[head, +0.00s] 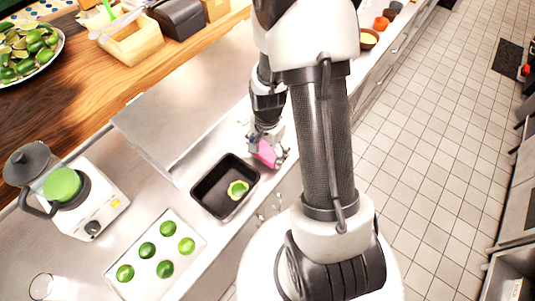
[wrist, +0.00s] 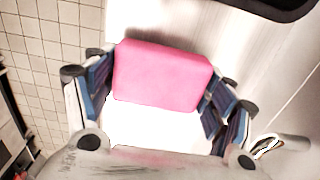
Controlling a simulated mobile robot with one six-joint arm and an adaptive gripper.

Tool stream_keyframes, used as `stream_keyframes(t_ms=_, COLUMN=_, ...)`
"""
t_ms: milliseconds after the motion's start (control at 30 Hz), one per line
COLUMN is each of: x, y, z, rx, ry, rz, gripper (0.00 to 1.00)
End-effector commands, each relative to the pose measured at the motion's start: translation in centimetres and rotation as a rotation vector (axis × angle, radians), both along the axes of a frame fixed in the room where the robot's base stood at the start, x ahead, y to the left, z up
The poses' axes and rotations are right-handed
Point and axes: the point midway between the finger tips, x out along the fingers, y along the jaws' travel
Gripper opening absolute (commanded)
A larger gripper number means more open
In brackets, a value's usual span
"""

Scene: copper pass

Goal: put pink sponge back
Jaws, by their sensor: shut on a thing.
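The pink sponge (wrist: 160,75) is a block held between the two fingers of my gripper (wrist: 158,95) in the wrist view. In the head view the sponge (head: 266,154) shows below my gripper (head: 268,145), just right of the black tray's upper right corner. My gripper is shut on it. I cannot tell whether the sponge touches the steel counter. Its underside is hidden.
A black tray (head: 205,188) holding a cut green piece (head: 238,190) sits beside my gripper. A white board (head: 125,250) with several limes and a juicer (head: 75,200) stand left. The counter's front edge is close, with tiled floor (head: 430,170) beyond.

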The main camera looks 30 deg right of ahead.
Motion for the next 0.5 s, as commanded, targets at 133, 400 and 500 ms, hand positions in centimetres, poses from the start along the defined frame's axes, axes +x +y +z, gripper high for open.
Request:
stream_keyframes(t_ms=133, x=0.0, y=0.0, z=-2.2, rx=0.001, ry=0.001, rz=0.000, gripper=0.54)
stream_keyframes(t_ms=400, x=0.0, y=0.0, z=-2.2, rx=0.000, ry=0.000, rz=0.000, gripper=0.54)
stream_keyframes(t_ms=500, x=0.0, y=0.0, z=-2.6, rx=0.000, ry=0.000, rz=0.000, gripper=0.54)
